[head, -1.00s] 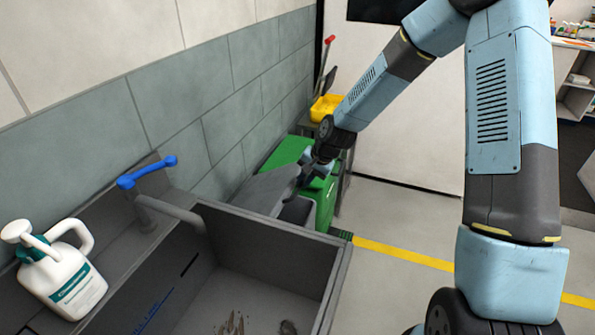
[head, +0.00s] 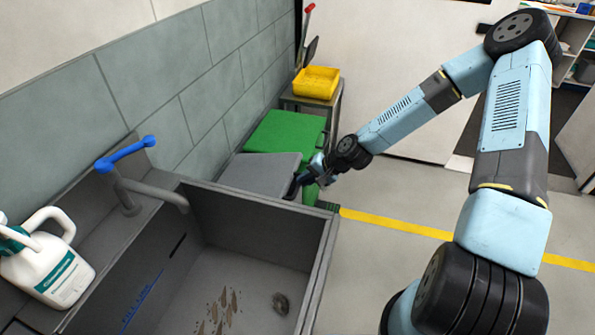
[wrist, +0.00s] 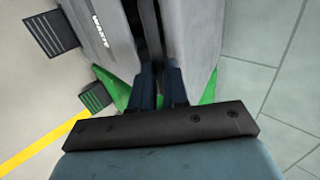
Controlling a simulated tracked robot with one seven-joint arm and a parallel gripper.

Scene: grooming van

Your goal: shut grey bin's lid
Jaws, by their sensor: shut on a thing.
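The grey bin's lid (head: 262,172) shows in the head view as a flat grey panel beyond the tub. It looks about level. In the wrist view the lid (wrist: 195,40) is on the right, and the bin's front (wrist: 102,35) with white lettering is on the left. A narrow dark band lies between them, so I cannot tell if the lid is fully seated. My gripper (head: 298,184) is at the lid's front right edge. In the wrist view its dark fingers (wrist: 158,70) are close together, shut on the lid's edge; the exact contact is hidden.
A green bin (head: 285,132) stands just behind the grey one. A yellow tray (head: 316,83) sits on a cart beyond it. The grey tub (head: 262,225) with a blue-handled tap is in front. A tiled wall is on the left. Open floor lies to the right.

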